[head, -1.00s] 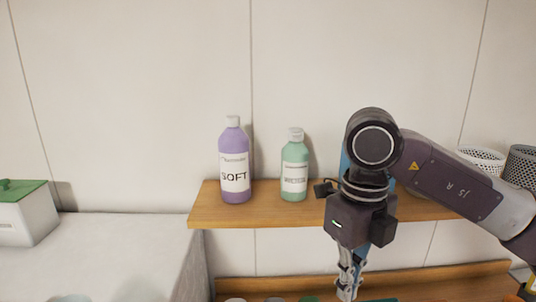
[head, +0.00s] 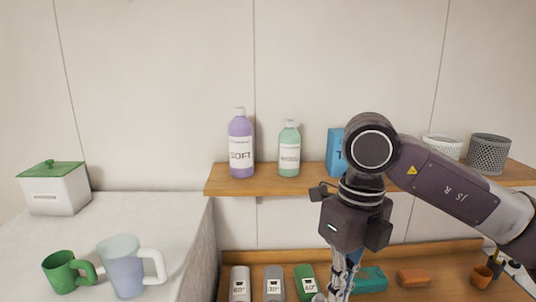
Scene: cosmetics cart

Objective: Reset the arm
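My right arm comes in from the right, and its gripper (head: 335,288) points down over the lower shelf in the head view. The fingers are seen narrowly and in front of items on that shelf, so I cannot tell whether they are open or shut. I see nothing clearly held. My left gripper is not in view.
The upper shelf (head: 260,184) holds a purple bottle (head: 241,148), a green bottle (head: 289,150), a partly hidden blue box (head: 334,152) and two baskets (head: 489,155). The lower shelf (head: 450,262) holds several items. Mugs (head: 122,268) and a lidded box (head: 55,190) stand left.

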